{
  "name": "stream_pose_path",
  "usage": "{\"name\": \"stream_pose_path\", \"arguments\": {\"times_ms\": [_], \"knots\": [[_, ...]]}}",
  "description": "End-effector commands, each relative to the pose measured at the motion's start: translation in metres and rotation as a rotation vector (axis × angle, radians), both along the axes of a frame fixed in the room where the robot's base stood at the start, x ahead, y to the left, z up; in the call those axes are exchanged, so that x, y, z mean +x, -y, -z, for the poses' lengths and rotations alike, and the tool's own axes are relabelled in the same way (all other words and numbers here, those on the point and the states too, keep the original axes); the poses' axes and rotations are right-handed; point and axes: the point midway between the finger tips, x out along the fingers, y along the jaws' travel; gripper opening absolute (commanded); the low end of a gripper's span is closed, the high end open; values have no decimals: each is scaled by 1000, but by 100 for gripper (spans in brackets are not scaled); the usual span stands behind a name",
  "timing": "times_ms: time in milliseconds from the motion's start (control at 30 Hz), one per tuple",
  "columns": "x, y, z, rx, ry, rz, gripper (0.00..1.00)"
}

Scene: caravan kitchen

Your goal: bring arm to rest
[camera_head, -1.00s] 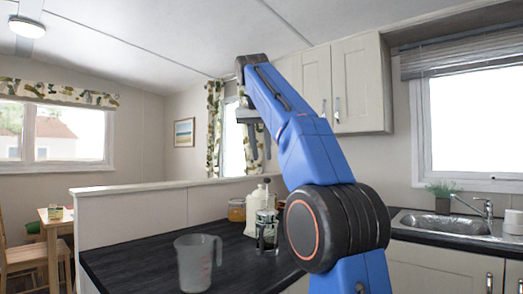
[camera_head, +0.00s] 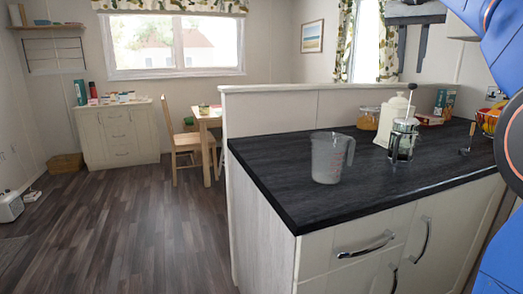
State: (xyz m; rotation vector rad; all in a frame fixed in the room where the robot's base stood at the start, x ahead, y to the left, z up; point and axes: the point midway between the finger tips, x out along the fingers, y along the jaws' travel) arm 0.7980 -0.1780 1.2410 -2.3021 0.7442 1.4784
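My blue arm (camera_head: 503,40) is raised along the right edge of the head view, and part of it is cut off by the frame. My gripper (camera_head: 411,62) hangs at the top right with its grey fingers pointing down. The fingers stand apart with nothing between them. It appears in front of the window and wall, above the dark counter (camera_head: 275,175), and touches nothing that I can see. The top of the gripper and part of the wrist are cut off.
A fruit bowl (camera_head: 488,120) is near my arm. A chair (camera_head: 183,145) stands beyond.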

Motion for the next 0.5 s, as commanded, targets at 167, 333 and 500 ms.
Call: {"name": "stream_pose_path", "arguments": {"times_ms": [167,333,500], "knots": [[-34,-18,41,-3,-13,-104,25],[-69,-35,91,-3,-20,-201,25],[-108,-52,149,0,-23,-293,25]]}}
